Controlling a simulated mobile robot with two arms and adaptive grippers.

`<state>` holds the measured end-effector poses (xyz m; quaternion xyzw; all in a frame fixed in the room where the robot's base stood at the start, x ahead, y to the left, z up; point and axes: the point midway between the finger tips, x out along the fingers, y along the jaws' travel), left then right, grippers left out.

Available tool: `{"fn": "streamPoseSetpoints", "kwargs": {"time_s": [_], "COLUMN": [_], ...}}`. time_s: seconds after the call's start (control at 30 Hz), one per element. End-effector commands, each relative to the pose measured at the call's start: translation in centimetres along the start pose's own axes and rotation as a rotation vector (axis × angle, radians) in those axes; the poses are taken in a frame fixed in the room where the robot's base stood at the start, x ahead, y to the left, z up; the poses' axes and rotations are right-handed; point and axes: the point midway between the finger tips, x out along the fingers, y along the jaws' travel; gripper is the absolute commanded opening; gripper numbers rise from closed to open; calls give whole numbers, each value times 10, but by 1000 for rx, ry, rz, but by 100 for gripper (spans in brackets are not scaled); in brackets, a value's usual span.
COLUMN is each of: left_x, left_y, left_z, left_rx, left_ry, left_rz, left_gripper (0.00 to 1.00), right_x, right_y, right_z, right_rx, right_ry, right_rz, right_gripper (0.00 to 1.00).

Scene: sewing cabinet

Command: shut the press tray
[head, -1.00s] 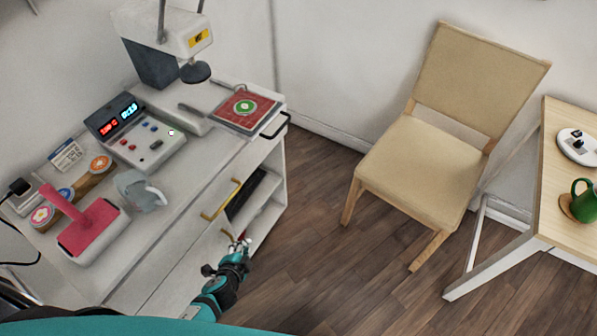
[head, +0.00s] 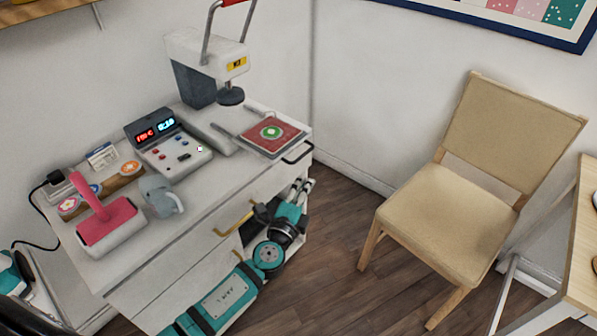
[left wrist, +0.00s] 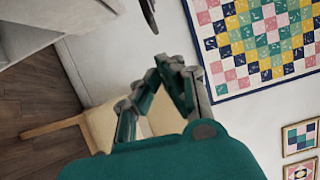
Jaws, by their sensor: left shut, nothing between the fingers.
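The press tray (head: 244,146) is pulled out from the heat press (head: 207,60) on the cabinet top. It carries a red square with a round green-and-white patch, and its black handle (head: 298,155) sticks out at the right front edge. The press head is raised above and behind the tray. My left gripper (head: 305,186) is at the cabinet's right front, below the tray handle in the picture and apart from it. In the left wrist view its fingers (left wrist: 171,62) are together and empty. My right gripper is not in view.
A control box (head: 172,148), a pink-topped iron-like tool (head: 108,227) and a grey-blue item (head: 160,195) stand on the cabinet top. A brass drawer handle (head: 234,219) is near my left arm. A beige chair (head: 440,205) stands right; floor lies between.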

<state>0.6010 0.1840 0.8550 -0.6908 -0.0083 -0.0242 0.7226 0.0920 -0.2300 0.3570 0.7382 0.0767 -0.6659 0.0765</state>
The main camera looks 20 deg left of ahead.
Motion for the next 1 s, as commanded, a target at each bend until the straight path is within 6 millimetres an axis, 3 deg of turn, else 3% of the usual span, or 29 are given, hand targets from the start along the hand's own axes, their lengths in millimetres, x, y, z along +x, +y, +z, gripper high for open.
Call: {"fn": "streamPoseSetpoints", "kwargs": {"time_s": [0.1, 0.3, 0.8, 1.0], "left_x": [17, 30, 33, 39], "left_y": [-1, 1, 1, 4], "left_z": [12, 26, 30, 47], "left_rx": [4, 1, 0, 1], "left_ry": [-1, 0, 0, -3], "left_rz": [0, 1, 1, -1], "left_gripper": [0, 0, 0, 0], "right_x": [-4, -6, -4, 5], "right_y": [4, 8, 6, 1], "right_z": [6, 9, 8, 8], "right_rx": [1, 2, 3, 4], "right_ry": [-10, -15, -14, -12], "right_rz": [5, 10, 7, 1], "right_gripper": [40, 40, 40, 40]}}
